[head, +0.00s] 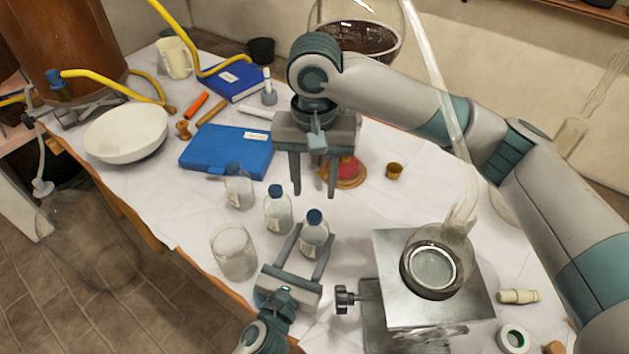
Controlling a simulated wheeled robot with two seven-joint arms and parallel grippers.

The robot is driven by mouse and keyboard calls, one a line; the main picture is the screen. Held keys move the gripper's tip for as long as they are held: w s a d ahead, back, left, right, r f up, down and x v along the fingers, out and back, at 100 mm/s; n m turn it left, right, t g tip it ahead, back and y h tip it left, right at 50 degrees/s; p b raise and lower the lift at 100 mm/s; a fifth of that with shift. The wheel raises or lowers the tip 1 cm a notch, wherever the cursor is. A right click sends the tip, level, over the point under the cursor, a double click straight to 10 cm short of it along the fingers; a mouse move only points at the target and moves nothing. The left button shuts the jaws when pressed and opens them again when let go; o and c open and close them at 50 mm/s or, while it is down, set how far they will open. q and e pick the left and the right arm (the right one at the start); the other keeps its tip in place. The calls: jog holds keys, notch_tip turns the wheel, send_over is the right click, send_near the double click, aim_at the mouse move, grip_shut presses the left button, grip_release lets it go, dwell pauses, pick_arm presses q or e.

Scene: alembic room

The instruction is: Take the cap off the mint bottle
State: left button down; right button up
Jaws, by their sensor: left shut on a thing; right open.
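My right gripper (314,190) is open and empty, fingers pointing down, behind and above that cap in the picture.
An empty glass jar (233,252) stands left of my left gripper. A metal stand (392,250) with a glass vessel (432,265) is to the right. A blue case (226,151), a white bowl (126,134) and a small brass cup (394,170) lie farther back.

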aim_at(314, 215)
jog(key=m, duration=0.4)
jog(key=shift+m, duration=0.4)
jog(key=m, duration=0.5)
jog(key=shift+m, duration=0.3)
jog(key=shift+f, duration=0.1)
jog(key=shift+f, duration=3.9)
grip_shut()
